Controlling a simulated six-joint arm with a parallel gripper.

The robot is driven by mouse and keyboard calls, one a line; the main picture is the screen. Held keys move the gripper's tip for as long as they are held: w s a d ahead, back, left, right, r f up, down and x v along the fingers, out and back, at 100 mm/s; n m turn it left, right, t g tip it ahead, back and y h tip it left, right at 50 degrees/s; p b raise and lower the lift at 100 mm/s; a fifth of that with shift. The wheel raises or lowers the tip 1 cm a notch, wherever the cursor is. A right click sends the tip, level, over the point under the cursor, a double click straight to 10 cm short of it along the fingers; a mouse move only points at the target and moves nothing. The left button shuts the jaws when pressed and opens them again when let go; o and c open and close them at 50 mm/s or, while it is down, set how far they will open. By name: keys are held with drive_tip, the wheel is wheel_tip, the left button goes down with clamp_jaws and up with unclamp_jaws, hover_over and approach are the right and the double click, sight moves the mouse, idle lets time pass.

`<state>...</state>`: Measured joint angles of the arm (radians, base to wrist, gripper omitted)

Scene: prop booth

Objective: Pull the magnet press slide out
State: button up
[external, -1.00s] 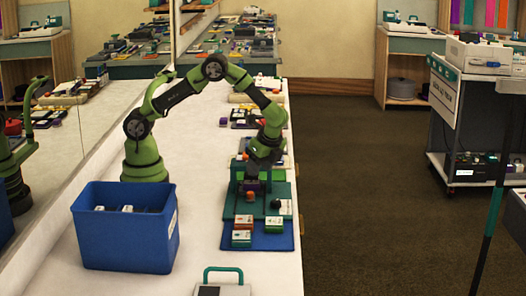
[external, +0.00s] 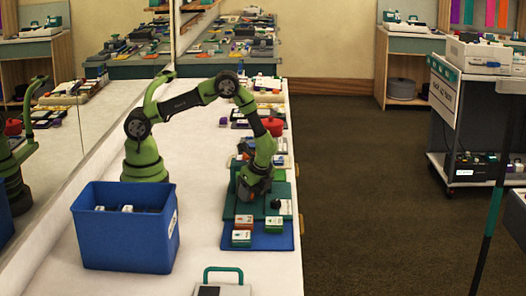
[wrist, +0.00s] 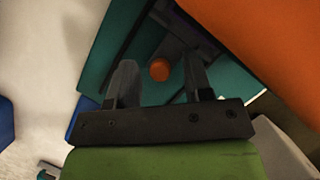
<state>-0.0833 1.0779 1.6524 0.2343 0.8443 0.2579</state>
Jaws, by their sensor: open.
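The magnet press, as I take it, is the teal unit (external: 285,190) on the blue mat (external: 270,242) near the bench's right edge. A black knob (external: 276,204) stands on it. In the wrist view, a round orange knob (wrist: 160,69) appears between my fingers over a dark teal surface; contact is not clear. I cannot tell which part is the slide.
Small boxes, one red-orange (external: 243,221), one teal (external: 241,239) and one orange-green (external: 274,224), lie on the mat's front. A blue bin (external: 125,240) stands to the left. A large orange surface (wrist: 270,45) fills the wrist view's upper right. White bench lies clear between bin and mat.

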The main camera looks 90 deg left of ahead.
sight(248, 207)
clamp_jaws()
drive_tip(key=shift+d, duration=2.4)
unclamp_jaws()
drive_tip(key=shift+r, duration=0.1)
drive_tip(key=v, duration=1)
